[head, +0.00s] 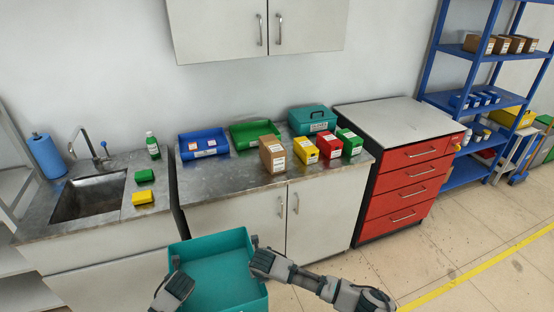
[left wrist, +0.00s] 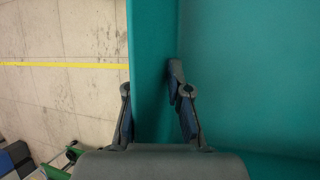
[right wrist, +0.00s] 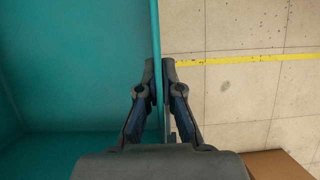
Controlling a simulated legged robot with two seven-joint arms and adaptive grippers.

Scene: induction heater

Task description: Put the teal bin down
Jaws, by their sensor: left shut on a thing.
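The teal bin (head: 232,250) is a large, open-topped, empty tray in front of the counter, at the bottom of the head view. My left gripper (head: 173,272) is at its left side and is shut on that wall, which runs between the fingers (left wrist: 152,95) in the left wrist view. My right gripper (head: 254,252) is at its right side; in the right wrist view its fingertips (right wrist: 159,75) pinch the thin right wall. The bin's underside and what is beneath it are hidden.
A sink (head: 90,197) is left; red drawers (head: 405,180) with a clear top stand right.

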